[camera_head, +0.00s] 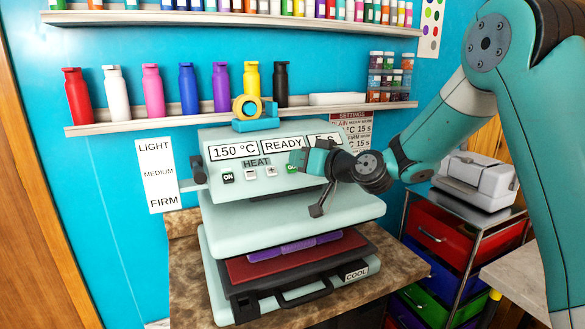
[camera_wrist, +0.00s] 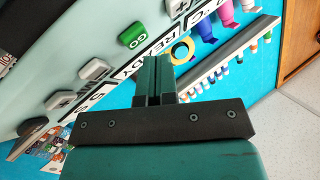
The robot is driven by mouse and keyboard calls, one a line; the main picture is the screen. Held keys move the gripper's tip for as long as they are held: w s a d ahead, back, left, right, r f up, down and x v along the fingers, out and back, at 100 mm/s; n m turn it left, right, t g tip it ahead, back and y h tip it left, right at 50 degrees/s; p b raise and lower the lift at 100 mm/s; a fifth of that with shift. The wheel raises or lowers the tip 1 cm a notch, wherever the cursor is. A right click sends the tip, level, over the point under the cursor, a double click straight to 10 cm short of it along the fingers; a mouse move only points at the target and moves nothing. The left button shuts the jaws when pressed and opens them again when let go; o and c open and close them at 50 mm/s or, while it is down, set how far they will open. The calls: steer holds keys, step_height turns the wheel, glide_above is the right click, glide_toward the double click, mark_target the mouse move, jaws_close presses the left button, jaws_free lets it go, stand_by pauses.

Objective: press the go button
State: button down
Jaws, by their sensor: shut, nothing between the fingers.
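In the wrist view the GO button (camera_wrist: 132,33) shows whole, above and left of my fingertips. My gripper (camera_head: 302,158) is in front of the panel's right part. Its fingers (camera_wrist: 153,68) are shut with nothing between them. A gap to the button shows in the wrist view; its depth is hard to judge. The displays read 150 °C and READY; the third is partly hidden.
A yellow tape roll (camera_head: 247,108) rests on top of the press. Purple pieces (camera_head: 295,246) lie on the red lower plate. A bottle shelf (camera_head: 110,128) is behind; a drawer cart (camera_head: 440,250) stands right.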

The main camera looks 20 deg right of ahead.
steer(key=shift+f, duration=0.15)
stand_by(0.4)
steer(key=shift+w+f+b, duration=0.15)
steer(key=shift+w+b, duration=0.1)
steer(key=shift+b, duration=0.2)
steer(key=shift+w+a+f+b, duration=0.1)
steer(key=shift+w+f+b, duration=0.2)
steer(key=shift+f+b, duration=0.1)
stand_by(0.5)
steer(key=shift+r, duration=0.15)
steer(key=shift+s+r, duration=0.5)
steer(key=shift+s, duration=0.1)
steer(key=shift+s+d+r, duration=0.15)
steer(key=shift+s+r, duration=0.75)
steer(key=shift+s+d+r, duration=0.15)
steer(key=shift+s+r, duration=0.7)
steer(key=shift+r, duration=0.05)
